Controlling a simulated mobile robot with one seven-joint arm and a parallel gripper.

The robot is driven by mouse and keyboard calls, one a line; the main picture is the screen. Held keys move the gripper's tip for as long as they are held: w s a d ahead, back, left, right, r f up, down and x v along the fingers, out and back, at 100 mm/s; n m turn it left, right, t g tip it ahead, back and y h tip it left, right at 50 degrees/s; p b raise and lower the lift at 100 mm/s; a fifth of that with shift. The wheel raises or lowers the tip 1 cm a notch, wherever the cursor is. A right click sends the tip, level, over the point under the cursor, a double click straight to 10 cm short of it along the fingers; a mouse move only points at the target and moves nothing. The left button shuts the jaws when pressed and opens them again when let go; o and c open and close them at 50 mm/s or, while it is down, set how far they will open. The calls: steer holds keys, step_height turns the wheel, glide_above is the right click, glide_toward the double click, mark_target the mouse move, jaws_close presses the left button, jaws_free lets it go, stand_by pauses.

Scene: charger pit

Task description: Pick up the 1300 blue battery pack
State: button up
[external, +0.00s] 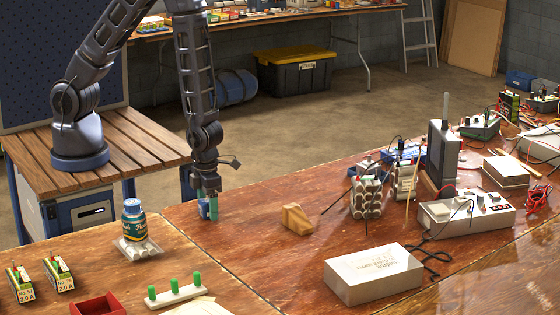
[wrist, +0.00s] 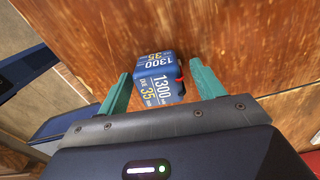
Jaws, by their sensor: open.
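The blue battery pack (wrist: 158,80) shows in the wrist view, with "1300" and "35" printed on its faces and a red spot on its right side. It rests on the wooden table. My gripper (wrist: 158,82) is open, with one green finger on each side of the pack.
A wooden block (external: 296,219) stands to the right of my gripper. A white box (external: 373,274) lies nearer the camera. The table between my gripper and the wooden block is clear.

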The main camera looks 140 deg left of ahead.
steer(key=c, duration=1.2)
